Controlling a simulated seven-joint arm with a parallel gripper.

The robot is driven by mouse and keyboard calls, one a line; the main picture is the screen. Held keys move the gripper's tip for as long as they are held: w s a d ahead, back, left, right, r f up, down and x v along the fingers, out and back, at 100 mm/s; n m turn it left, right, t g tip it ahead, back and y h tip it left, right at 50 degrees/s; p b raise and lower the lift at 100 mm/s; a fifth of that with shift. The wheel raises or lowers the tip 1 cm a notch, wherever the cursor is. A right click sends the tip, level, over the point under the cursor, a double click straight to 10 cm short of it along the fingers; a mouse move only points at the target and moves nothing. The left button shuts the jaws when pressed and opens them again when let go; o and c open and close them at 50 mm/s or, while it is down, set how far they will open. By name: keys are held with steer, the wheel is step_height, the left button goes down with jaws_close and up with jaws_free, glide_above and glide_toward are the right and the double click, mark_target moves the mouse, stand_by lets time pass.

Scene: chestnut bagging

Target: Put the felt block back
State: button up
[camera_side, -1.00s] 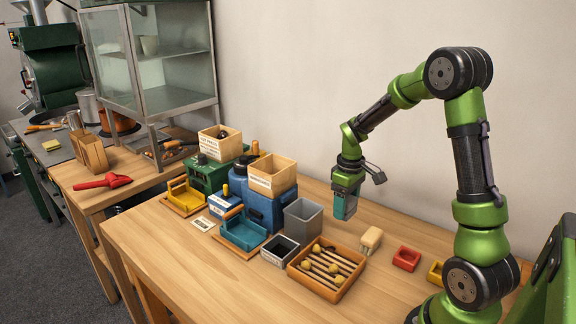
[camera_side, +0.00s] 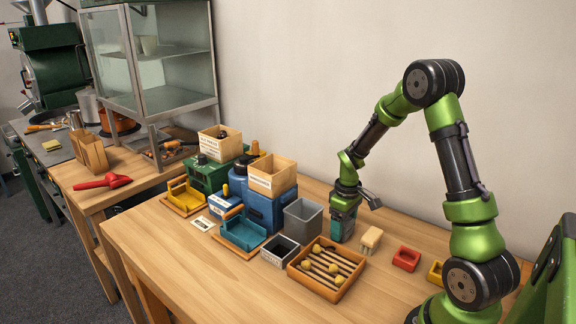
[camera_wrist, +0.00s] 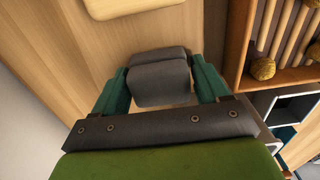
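The felt block (camera_wrist: 160,82) appears as a dark grey, soft-edged block in the wrist view. It sits between the two teal fingers of my gripper (camera_wrist: 161,84), which look closed on its sides. In the side view my gripper (camera_side: 342,228) points straight down, low at the table, between the grey bin and the pale brush. The fingers hide most of the block in that view. I cannot tell whether the block touches the tabletop.
The grey bin (camera_side: 303,215) stands close on the left. The pale brush (camera_side: 371,238) and a red holder (camera_side: 406,258) are to the right. The table's front left (camera_side: 185,270) is clear.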

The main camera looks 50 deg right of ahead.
steer(key=shift+o, duration=1.3)
steer(key=shift+r, duration=0.15)
step_height(320, 180, up, 12)
steer(key=s+a+r+m+t+y, duration=0.1)
steer(key=s+a+r, duration=0.4)
steer(key=a, duration=0.6)
steer(key=s+a+r+m+t+y, duration=0.1)
steer(key=s+a+r+m+t, duration=0.2)
steer(key=a, duration=0.7)
steer(key=shift+s+a+r+t, duration=0.4)
steer(key=shift+s+r+t, duration=0.55)
steer(key=shift+r+t, duration=0.7)
